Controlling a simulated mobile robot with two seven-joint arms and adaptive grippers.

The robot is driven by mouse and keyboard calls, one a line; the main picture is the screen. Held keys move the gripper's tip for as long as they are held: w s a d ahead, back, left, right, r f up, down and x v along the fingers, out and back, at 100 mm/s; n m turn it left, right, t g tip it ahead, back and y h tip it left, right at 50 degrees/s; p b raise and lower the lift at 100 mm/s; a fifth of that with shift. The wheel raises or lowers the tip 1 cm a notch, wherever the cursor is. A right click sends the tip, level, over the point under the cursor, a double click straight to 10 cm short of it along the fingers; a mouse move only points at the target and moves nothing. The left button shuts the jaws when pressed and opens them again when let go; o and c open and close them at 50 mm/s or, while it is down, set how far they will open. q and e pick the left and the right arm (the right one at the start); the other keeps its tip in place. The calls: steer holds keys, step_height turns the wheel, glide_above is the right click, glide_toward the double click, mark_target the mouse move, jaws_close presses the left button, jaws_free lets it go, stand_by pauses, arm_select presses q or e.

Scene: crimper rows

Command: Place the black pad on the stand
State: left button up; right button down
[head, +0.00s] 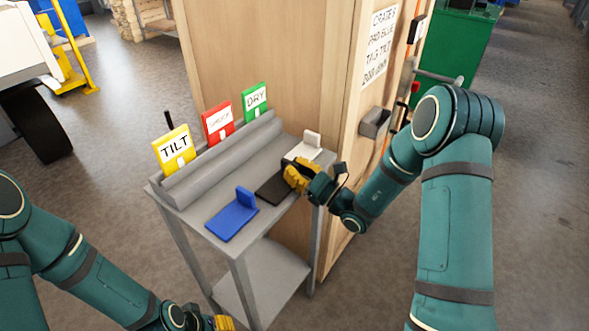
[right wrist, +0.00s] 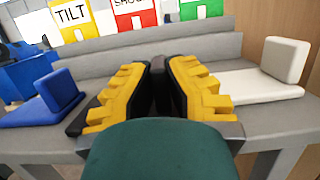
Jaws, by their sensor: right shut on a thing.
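The black pad (head: 272,190) is at the grey stand's top (head: 195,213), between a blue pad and a white pad. I cannot tell whether it rests on the surface or is just above it. My right gripper (head: 298,175) is shut on the black pad's upright tab, which its yellow fingers mostly hide. In the right wrist view the fingers (right wrist: 160,88) close around a dark piece. My left gripper (head: 222,322) is low at the bottom edge of the head view, partly cut off, and its jaws do not show clearly.
The blue pad (head: 231,222) lies left of the black pad, the white pad (head: 305,150) right. Yellow TILT (head: 174,148), red (head: 218,120) and green DRY (head: 255,101) cards stand in a ledge behind. A tall wooden crate (head: 270,60) rises close behind the stand.

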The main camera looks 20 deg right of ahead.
steer(key=c, duration=1.1)
jaws_free()
steer(key=shift+c, duration=0.2)
